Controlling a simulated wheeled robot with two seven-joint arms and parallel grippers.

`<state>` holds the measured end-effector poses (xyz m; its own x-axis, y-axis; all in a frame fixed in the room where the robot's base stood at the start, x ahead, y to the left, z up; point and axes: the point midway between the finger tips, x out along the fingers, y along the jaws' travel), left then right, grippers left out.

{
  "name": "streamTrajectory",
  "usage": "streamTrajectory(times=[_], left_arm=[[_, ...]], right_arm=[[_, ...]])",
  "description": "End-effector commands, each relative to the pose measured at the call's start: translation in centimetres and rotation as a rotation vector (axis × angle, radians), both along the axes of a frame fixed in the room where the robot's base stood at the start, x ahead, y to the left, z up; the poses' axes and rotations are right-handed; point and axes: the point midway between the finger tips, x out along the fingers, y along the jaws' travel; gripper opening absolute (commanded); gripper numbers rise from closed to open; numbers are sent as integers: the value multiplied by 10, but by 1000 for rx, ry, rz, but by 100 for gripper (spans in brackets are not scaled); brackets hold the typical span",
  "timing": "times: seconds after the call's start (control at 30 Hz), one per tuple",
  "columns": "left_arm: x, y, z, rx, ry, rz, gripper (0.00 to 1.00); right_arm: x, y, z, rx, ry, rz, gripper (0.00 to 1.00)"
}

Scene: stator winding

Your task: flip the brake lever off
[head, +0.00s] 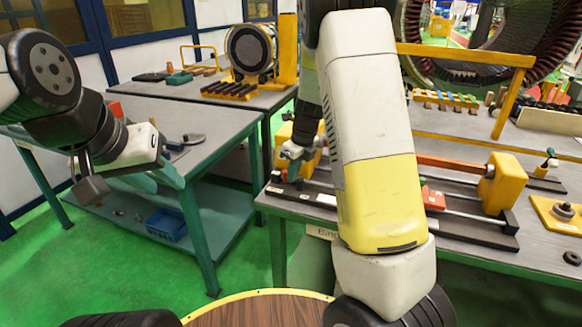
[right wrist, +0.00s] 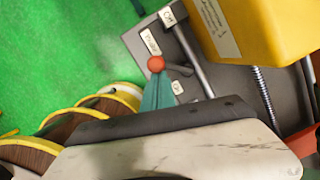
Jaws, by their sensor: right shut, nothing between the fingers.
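The brake lever's orange-red ball knob (right wrist: 156,63) shows in the right wrist view, over a dark base plate (right wrist: 138,38) with small white labels; one seems to read "Brake". A short grey arm (right wrist: 180,69) lies beside the knob. My right gripper (right wrist: 157,84) has teal fingers, shut and empty, with their tips right at the knob; whether they touch it I cannot tell. In the head view my right gripper (head: 291,153) is at the left end of the winding fixture, and I cannot make out the lever. My left gripper (head: 90,186) hangs at the far left, its jaws unclear.
A yellow block (right wrist: 270,25) and a metal rod (right wrist: 192,55) stand close right of the knob. The fixture's other yellow block (head: 502,182) is further right on the grey table. A side table (head: 215,120) stands left. Green floor lies between the tables.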

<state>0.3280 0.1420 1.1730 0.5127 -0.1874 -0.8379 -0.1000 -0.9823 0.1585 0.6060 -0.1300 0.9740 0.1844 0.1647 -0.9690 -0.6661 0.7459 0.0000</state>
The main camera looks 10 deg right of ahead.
Motion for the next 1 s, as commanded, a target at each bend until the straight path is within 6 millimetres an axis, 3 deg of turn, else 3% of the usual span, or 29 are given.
streamTrajectory(times=[0.37,1.0], left_arm=[[0,0,0,0,0,0,36],[0,0,0,0,0,0,36]], right_arm=[[13,12,0,-2,0,-339,0],[33,17,0,0,0,-331,0]])
